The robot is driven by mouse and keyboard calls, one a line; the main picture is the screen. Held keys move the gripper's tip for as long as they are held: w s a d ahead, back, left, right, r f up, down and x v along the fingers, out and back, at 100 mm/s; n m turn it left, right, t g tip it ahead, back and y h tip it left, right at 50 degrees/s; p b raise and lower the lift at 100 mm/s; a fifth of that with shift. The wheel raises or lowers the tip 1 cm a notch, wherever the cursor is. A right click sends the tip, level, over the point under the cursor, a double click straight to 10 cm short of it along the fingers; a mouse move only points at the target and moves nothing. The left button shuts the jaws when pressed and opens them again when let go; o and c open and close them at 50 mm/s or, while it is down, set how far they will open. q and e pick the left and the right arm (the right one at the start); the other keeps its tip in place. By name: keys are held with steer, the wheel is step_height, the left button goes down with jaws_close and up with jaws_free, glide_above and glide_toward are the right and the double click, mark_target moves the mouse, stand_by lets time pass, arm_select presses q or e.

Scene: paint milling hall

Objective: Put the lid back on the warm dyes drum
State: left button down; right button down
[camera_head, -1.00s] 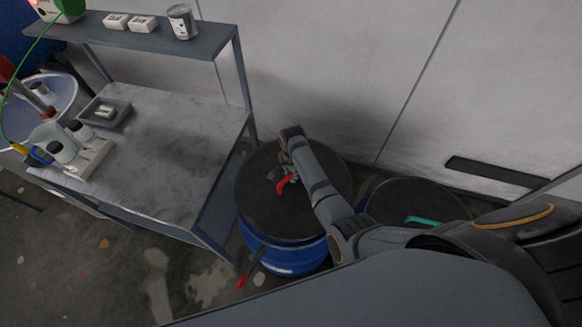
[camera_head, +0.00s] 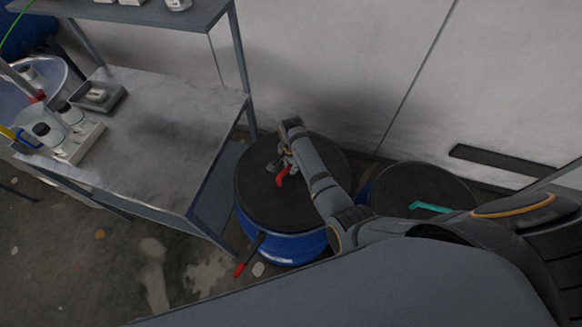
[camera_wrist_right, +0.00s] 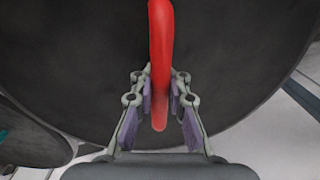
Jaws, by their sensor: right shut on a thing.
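A blue drum (camera_head: 285,247) stands on the floor right of the bench, with a dark round lid (camera_head: 262,205) over its top. The lid has a red handle (camera_head: 283,175). My right gripper (camera_head: 284,165) is at that handle. In the right wrist view the red handle (camera_wrist_right: 160,60) stands between the fingers of my right gripper (camera_wrist_right: 159,100), which are shut on it. The dark lid (camera_wrist_right: 80,60) fills most of that view behind it. From these views I cannot tell whether the lid is fully seated. My left gripper is not in view.
A second drum with a dark lid (camera_head: 400,185) and teal handle (camera_head: 430,207) stands to the right, close by. A red-tipped lever (camera_head: 240,268) juts out at the blue drum's front. The grey bench (camera_head: 160,130) stands left; the wall (camera_head: 320,60) is behind.

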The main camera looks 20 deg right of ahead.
steer(key=shift+r, duration=0.1)
stand_by(0.3)
steer(key=shift+w+a+t+y+p, duration=0.25)
steer(key=shift+t+y+p, duration=0.05)
steer(key=shift+t+p, duration=0.1)
steer(key=shift+f, duration=0.2)
steer(key=shift+s+d+f, duration=0.15)
steer(key=shift+s+f, duration=0.05)
steer(key=shift+f, duration=0.3)
steer(key=shift+f, duration=0.1)
stand_by(0.3)
steer(key=shift+f+b, duration=0.6)
steer(key=shift+f, duration=0.35)
steer(key=c, duration=1.2)
jaws_free()
steer(key=shift+s, duration=0.1)
